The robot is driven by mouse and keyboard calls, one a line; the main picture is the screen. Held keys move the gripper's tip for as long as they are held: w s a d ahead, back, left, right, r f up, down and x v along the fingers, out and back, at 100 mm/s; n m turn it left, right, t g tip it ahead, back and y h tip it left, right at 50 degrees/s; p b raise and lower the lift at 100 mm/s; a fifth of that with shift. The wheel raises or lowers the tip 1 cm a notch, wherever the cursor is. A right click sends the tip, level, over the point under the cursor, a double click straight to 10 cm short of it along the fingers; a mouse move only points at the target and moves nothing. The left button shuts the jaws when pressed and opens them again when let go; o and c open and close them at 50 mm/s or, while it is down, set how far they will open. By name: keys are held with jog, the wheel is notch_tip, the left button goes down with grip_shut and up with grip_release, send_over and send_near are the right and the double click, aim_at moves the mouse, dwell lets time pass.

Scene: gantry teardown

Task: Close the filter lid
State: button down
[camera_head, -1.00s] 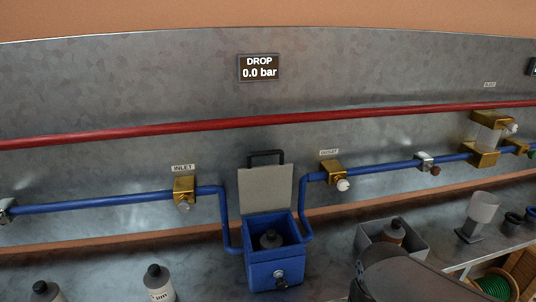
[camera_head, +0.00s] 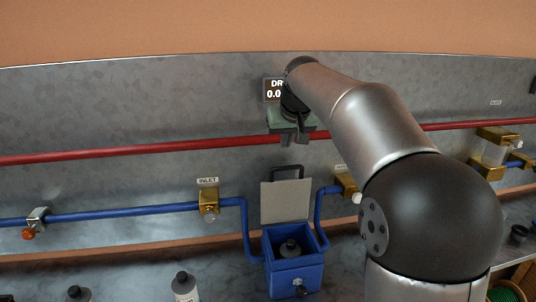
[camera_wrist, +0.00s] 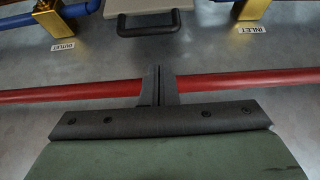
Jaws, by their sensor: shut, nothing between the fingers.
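The filter housing is a blue box (camera_head: 296,276) below the pipes in the head view, with a dark filter cartridge (camera_head: 290,248) inside. Its grey lid (camera_head: 285,202) stands upright, open, at the back of the box. A black handle (camera_head: 288,172) is on the lid's top edge. My gripper (camera_head: 294,140) is above the lid, in front of the wall near the red pipe. In the wrist view my gripper (camera_wrist: 160,78) is shut and empty, with the lid handle (camera_wrist: 147,29) ahead of it and apart from it.
A red pipe (camera_head: 150,147) crosses the wall behind my gripper. Blue pipes (camera_head: 120,212) with brass valves, one at the INLET label (camera_head: 208,181), run on both sides of the box. Bottles (camera_head: 184,285) stand on the bench at the left. A display, partly hidden by my arm, hangs above.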

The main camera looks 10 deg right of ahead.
jog(key=p+x, duration=0.1)
jog(key=x, duration=0.8)
jog(key=shift+f, duration=0.35)
jog(key=shift+d, duration=0.1)
